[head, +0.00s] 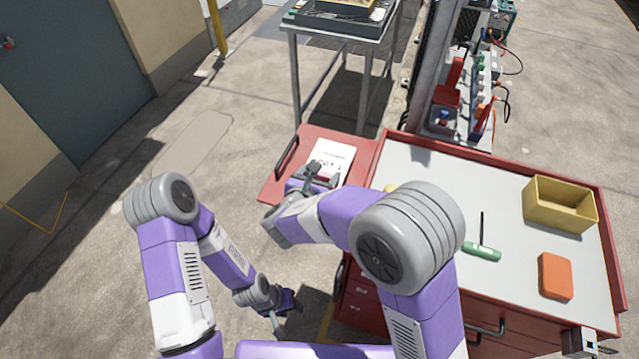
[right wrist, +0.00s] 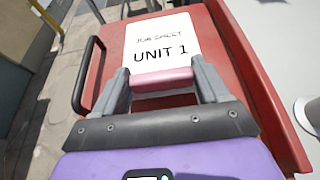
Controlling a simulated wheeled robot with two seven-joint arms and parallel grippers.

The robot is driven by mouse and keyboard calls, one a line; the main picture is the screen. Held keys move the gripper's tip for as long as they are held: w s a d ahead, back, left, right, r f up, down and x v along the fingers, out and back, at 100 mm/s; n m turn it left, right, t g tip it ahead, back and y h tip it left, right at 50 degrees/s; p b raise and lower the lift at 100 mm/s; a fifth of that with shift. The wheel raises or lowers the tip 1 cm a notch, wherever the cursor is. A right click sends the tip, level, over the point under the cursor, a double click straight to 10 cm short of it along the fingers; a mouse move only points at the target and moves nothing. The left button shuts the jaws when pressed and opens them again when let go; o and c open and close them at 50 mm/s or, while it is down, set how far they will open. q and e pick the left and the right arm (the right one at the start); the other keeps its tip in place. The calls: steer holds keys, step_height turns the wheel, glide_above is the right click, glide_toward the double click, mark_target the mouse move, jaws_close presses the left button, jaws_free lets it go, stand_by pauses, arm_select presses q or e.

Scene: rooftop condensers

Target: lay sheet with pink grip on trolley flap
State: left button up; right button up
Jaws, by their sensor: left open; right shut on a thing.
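The white job sheet (head: 332,158) is marked "UNIT 1" and lies over the red trolley flap (head: 285,183) at the trolley's left side. In the right wrist view the sheet (right wrist: 162,42) appears flat against or just above the flap (right wrist: 112,42); I cannot tell whether it touches. Its pink grip (right wrist: 162,79) is between the fingers of my right gripper (right wrist: 164,82), which is shut on it. My left gripper (head: 282,318) is open and empty, low over the ground left of the trolley.
The trolley top (head: 420,175) holds a yellow bin (head: 560,205), an orange box (head: 555,276) and a green-handled screwdriver (head: 482,252). A black handle (right wrist: 88,75) runs along the flap's left edge. A metal stand (head: 340,35) is behind the flap.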

steer(key=shift+f+b, duration=0.3)
steer(key=shift+f, duration=1.05)
steer(key=shift+f, duration=0.2)
steer(key=o, duration=1.1)
steer(key=shift+c, duration=0.2)
steer(key=shift+r, duration=0.1)
steer(key=shift+r, duration=0.2)
steer(key=p+v, duration=0.2)
steer(key=v, duration=1)
steer(key=shift+p, duration=0.35)
steer(key=shift+f, duration=0.15)
